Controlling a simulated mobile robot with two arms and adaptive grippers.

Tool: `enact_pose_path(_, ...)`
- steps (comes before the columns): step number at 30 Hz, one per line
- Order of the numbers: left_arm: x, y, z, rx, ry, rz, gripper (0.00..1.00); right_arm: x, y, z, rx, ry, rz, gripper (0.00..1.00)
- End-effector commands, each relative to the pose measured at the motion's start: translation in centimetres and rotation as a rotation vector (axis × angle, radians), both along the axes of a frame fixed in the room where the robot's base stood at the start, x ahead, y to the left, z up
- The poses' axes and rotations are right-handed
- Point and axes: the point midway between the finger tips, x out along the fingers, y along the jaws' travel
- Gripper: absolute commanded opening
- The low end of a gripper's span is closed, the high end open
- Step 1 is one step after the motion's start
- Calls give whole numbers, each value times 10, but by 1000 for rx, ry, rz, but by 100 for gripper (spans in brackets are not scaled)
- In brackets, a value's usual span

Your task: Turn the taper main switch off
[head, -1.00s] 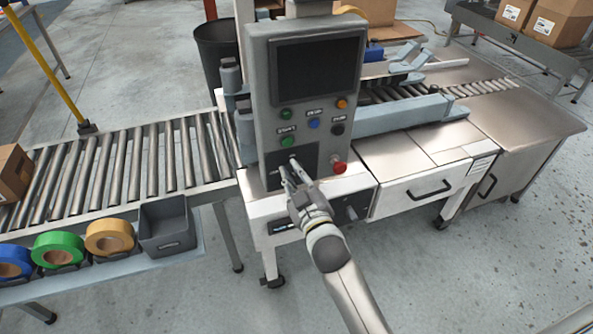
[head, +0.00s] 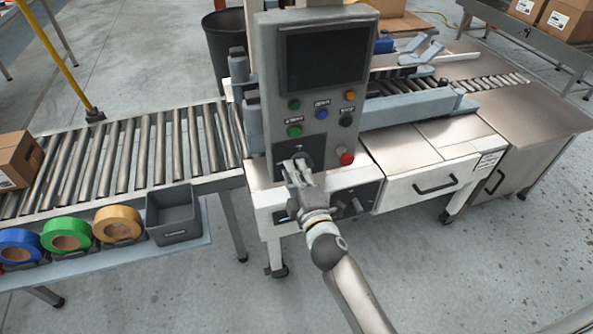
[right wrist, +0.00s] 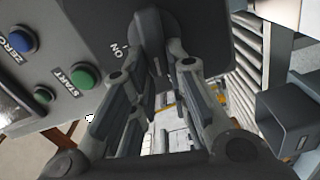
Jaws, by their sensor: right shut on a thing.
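The taper main switch is a dark rotary knob on a black plate (head: 285,153) low on the grey control panel (head: 264,100). In the right wrist view the knob (right wrist: 158,22) sits between my fingertips, with a white "ON" mark beside it. My right gripper (head: 296,166) is shut on the knob, and it also shows in the right wrist view (right wrist: 162,58). The fingers hide part of the knob in the head view, and I cannot tell its exact setting. My left gripper is not in view.
A red knob (head: 346,158) is just right of the switch, and coloured buttons (head: 321,113) lie above. A roller conveyor (head: 130,155) runs left, with tape rolls (head: 66,235) and a grey bin (head: 174,215) in front. A drawer (head: 433,186) is to the right.

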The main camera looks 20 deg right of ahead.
Motion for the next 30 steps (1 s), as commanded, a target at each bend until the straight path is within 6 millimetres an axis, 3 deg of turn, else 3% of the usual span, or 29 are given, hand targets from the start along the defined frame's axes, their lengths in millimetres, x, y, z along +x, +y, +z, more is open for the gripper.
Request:
enact_pose_path(10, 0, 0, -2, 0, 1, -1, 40, 0, 1, -4, -158, -6, 2, 0)
enact_pose_path(28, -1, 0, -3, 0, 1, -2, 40, 0, 1, -5, -192, -6, 2, 0)
enact_pose_path(29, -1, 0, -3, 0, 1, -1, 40, 0, 1, -5, -192, -6, 1, 20)
enact_pose_path(30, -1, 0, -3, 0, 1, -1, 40, 0, 1, -5, -192, -6, 1, 25)
